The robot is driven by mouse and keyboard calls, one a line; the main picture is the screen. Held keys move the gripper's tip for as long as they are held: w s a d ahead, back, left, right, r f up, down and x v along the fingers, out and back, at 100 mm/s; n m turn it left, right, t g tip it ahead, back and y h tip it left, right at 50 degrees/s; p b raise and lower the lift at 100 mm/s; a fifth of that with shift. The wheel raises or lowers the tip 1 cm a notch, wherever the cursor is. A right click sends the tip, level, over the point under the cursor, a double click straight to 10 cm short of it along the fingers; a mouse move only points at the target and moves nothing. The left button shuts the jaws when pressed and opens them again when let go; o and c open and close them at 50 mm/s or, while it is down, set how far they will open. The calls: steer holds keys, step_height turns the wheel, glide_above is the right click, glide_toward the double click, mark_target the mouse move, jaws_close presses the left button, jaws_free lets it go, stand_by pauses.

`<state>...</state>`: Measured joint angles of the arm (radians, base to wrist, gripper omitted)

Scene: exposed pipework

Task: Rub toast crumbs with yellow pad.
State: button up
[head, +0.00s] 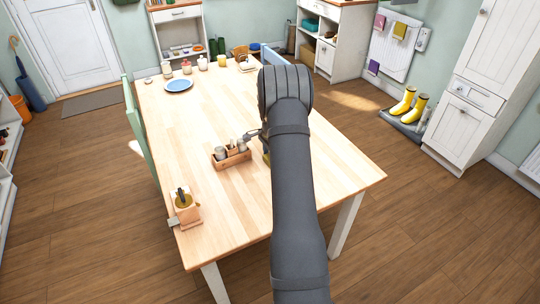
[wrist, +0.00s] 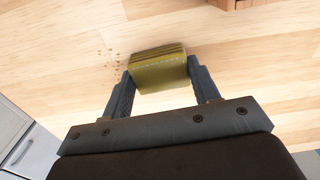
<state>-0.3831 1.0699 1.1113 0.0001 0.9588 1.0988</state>
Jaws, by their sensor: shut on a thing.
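The yellow pad (wrist: 159,68) is held between the two fingers of my gripper (wrist: 160,82) in the wrist view. In the head view my arm hides most of the pad, and only a small yellow edge shows beside it. The toast crumbs (wrist: 119,53) are a small patch of brown specks on the pale wooden table (wrist: 60,50), just left of the pad in the wrist view. The pad and crumbs appear close but apart. I cannot tell whether the pad touches the table. The crumbs are hidden behind my arm in the head view.
A wooden caddy (head: 231,155) with small containers stands on the table left of my arm. A wooden holder (head: 186,212) sits at the near left corner. A blue plate (head: 179,85) and several jars stand at the far end. The table's middle left is clear.

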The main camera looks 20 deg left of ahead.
steer(key=shift+s+d, duration=3.05)
steer(key=shift+s, duration=0.3)
steer(key=shift+s+a, duration=0.2)
steer(key=shift+a, duration=0.05)
steer(key=shift+w+a, duration=3.75)
steer(key=shift+w, duration=0.1)
steer(key=shift+s+d, duration=3.75)
steer(key=shift+d, duration=0.05)
step_height(320, 180, up, 8)
